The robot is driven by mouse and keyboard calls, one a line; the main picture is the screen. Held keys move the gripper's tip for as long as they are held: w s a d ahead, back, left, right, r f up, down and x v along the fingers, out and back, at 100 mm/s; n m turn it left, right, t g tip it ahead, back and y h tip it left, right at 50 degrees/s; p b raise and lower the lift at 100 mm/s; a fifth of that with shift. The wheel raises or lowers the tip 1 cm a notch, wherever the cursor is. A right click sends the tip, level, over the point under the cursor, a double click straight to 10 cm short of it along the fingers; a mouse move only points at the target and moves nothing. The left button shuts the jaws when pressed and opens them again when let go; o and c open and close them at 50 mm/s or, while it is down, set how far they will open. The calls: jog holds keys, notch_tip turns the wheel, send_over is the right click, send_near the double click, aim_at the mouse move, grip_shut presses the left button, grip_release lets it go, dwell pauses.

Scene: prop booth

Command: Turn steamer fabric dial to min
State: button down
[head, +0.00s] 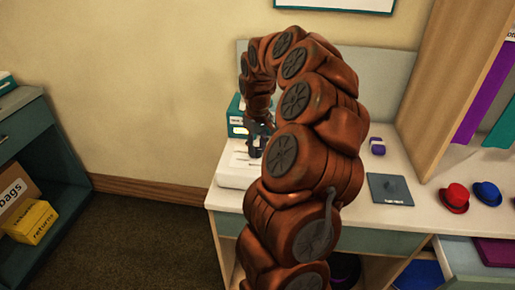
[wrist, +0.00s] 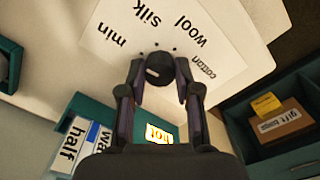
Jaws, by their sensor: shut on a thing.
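The steamer's white panel (wrist: 215,25) fills the top of the wrist view, with the words min, silk, wool and cotton around small dots. The round black dial (wrist: 158,63) sits below them and bears a short white mark on its lower left part. I cannot tell surely which word the mark points to. My gripper (wrist: 158,79) is shut on the dial, one finger on each side. In the head view my gripper (head: 259,130) is over the white steamer base (head: 232,173) at the counter's left end, and my arm hides much of it.
A teal box (head: 235,118) stands just behind the steamer. On the counter's right are a purple item (head: 377,146), a dark plate (head: 390,189), a red hat (head: 455,198) and a blue hat (head: 487,193). An open drawer (head: 460,265) juts out at lower right.

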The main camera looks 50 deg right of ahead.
aim_at(257, 149)
dwell(0.3)
jog(key=c, duration=0.8)
grip_release()
jog(key=shift+r, duration=0.1)
notch_tip(257, 149, up, 12)
jog(key=shift+w, duration=0.1)
dwell(0.5)
